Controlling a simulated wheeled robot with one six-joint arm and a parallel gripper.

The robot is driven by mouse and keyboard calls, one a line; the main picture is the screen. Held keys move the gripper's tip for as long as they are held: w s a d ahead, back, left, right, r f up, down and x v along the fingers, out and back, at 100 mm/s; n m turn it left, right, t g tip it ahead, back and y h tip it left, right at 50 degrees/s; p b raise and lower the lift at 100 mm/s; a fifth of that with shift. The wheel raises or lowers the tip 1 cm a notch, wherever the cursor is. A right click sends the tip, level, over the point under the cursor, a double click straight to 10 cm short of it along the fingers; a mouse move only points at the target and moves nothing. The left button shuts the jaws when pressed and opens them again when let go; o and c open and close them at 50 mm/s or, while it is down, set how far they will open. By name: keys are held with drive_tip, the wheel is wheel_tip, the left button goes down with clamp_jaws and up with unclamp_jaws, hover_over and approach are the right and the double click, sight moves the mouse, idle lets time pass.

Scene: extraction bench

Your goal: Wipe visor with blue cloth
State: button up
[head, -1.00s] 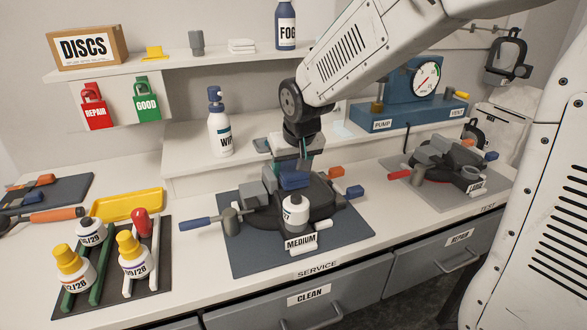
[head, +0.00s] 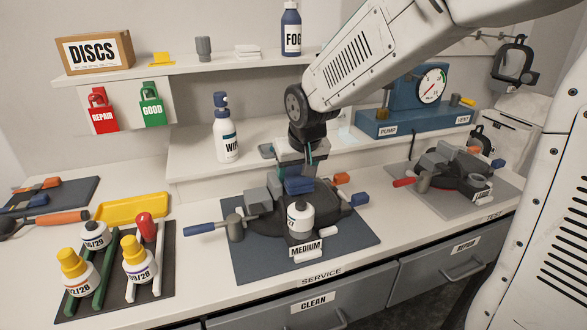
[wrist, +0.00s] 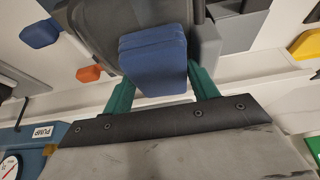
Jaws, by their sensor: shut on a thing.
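My gripper (wrist: 162,88) is shut on the blue cloth (wrist: 153,58), a folded blue pad between its green fingers. In the head view the blue cloth (head: 299,185) is just above the dark mask (head: 265,225) on the MEDIUM mat. The mask's dark visor (wrist: 95,25) is behind the cloth in the wrist view. The cloth overlaps it in the picture; I cannot tell whether they touch. Much of the visor is hidden by the cloth, grey blocks and a white canister (head: 300,220).
A WIPE spray bottle (head: 227,130) stands behind on the raised ledge. A rack of bottles (head: 110,290) is at front left. The LARGE mask (head: 455,172) and the blue pump (head: 415,110) are to the right.

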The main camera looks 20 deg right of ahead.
sight(301, 180)
drive_tip(key=shift+s+f, duration=0.15)
drive_tip(key=shift+s, duration=1.2)
drive_tip(key=shift+w+r, duration=0.2)
drive_tip(key=shift+w, duration=2.55)
drive_tip(key=shift+s+f, duration=0.15)
drive_tip(key=shift+s, duration=1.15)
drive_tip(key=shift+s+f, duration=0.15)
drive_tip(key=shift+s, duration=1.15)
drive_tip(key=shift+s+f, duration=0.15)
drive_tip(key=shift+s, duration=0.15)
drive_tip(key=shift+w+r, duration=0.15)
drive_tip(key=shift+r, duration=3.05)
drive_tip(key=shift+r, duration=1.5)
